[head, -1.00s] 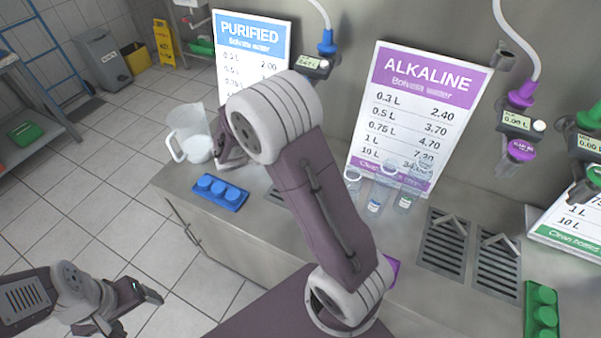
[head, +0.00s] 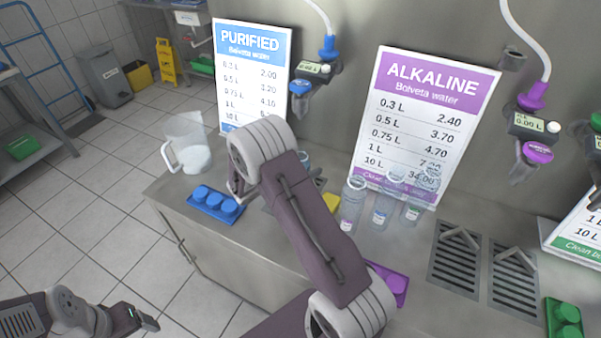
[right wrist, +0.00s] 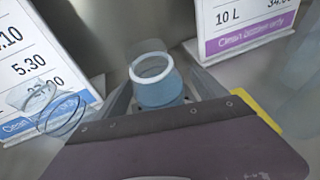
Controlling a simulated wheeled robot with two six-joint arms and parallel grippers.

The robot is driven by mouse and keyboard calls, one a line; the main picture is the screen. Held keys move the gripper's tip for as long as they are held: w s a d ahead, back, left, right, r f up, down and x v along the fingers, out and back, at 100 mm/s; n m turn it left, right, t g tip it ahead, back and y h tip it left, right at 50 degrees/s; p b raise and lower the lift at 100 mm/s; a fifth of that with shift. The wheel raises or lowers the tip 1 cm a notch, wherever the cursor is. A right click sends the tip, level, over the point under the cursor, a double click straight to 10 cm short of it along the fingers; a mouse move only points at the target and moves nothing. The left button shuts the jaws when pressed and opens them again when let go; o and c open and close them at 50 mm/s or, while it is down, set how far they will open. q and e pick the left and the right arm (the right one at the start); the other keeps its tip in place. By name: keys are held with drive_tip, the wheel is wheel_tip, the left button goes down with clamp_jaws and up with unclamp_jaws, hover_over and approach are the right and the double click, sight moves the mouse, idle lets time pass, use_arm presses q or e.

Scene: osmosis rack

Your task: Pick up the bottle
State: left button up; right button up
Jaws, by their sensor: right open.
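A bluish, open-mouthed bottle (right wrist: 158,88) with a pale rim shows in the right wrist view. My right gripper (right wrist: 160,82) is open, with its fingers on either side of the bottle; contact cannot be made out. In the head view, my right arm covers most of this bottle and the gripper. Several clear bottles, including one at the left of the group (head: 352,207), stand on the counter before the purple ALKALINE sign (head: 420,125). My left gripper (head: 145,318) is low at the left, away from the counter; its jaw opening is unclear.
A clear pitcher (head: 187,148) and a blue cap tray (head: 215,204) are at the counter's left end. A purple tray (head: 388,284) lies near the front. Metal drain grates (head: 455,262) are at the right. Dispensers hang above the counter.

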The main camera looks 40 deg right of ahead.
sight(306, 155)
drive_tip(key=shift+x, duration=1.05)
drive_tip(key=shift+a, duration=0.15)
drive_tip(key=c, duration=0.4)
clamp_jaws()
drive_tip(key=shift+r, duration=0.15)
drive_tip(key=shift+r, duration=0.35)
wheel_tip(306, 155, up, 3)
drive_tip(key=shift+f, duration=0.1)
drive_tip(key=s+r, duration=0.7)
drive_tip(key=s, duration=0.4)
drive_tip(key=shift+s+a, duration=0.35)
drive_tip(key=shift+a, duration=0.1)
